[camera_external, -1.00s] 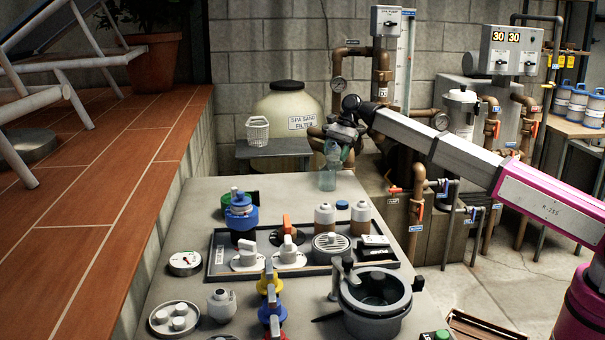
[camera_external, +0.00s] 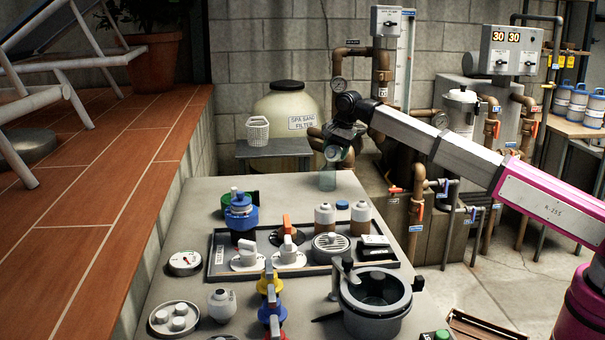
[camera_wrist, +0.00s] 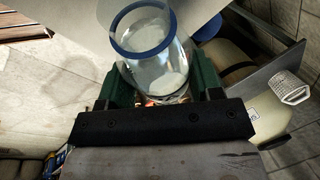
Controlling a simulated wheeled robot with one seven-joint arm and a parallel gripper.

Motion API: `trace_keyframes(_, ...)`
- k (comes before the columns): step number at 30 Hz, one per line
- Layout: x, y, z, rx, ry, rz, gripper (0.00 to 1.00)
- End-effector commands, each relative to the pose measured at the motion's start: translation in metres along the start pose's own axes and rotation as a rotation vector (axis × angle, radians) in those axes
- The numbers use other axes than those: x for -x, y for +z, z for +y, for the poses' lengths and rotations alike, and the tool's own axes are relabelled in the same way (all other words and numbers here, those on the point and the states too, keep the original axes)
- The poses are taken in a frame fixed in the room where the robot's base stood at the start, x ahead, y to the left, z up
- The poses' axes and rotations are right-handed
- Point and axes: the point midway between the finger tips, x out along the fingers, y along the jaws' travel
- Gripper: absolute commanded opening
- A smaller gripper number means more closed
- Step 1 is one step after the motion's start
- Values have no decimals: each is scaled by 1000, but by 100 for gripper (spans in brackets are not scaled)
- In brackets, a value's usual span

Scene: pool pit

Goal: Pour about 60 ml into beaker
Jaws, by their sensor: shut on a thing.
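A clear beaker (camera_external: 327,181) stands upright at the far end of the grey table. My gripper (camera_external: 341,143) is just above it, shut on a clear vessel (camera_external: 334,154) that looks tilted over the beaker. In the wrist view, the green fingers (camera_wrist: 162,88) flank a clear vessel with a blue rim (camera_wrist: 146,50). Some liquid seems to show inside it, but the glass makes the level unclear. I cannot tell whether a stream is falling, nor how much liquid the standing beaker holds.
A tray (camera_external: 215,272) with two brown bottles, knobs and a drain sits nearer on the table (camera_external: 190,225). A blue cap (camera_external: 342,205) lies just in front of the beaker.

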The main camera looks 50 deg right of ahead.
Motion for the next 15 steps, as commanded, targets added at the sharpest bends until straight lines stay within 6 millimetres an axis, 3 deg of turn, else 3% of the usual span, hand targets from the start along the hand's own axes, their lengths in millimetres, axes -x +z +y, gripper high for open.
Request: trace_keyframes(15, 10, 6, -2, 32, -14, 125, 32)
